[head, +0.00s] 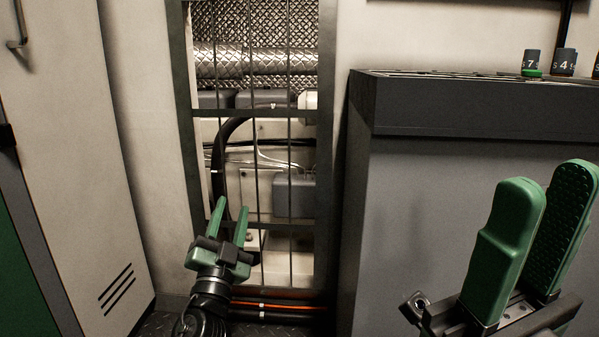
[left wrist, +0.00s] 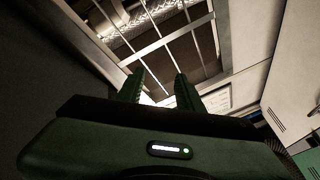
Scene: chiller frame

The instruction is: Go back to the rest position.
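My left gripper (head: 229,222) is low in the middle of the head view, in front of the barred chiller frame (head: 185,120). Its two green fingers stand apart with nothing between them. They also show apart and empty in the left wrist view (left wrist: 160,88), with the bars beyond their tips. I cannot tell whether the fingertips touch the bars. My right gripper (head: 548,180) is large and close at the lower right, in front of the grey cabinet. Its two green fingers point up, with a gap between them and nothing held.
A grey cabinet (head: 450,210) stands at the right, with numbered dark pieces (head: 564,60) on its top. Pipes and hoses lie behind the bars. A pale locker (head: 70,130) with vent slots stands at the left. Orange and black cables (head: 275,306) run low below the frame.

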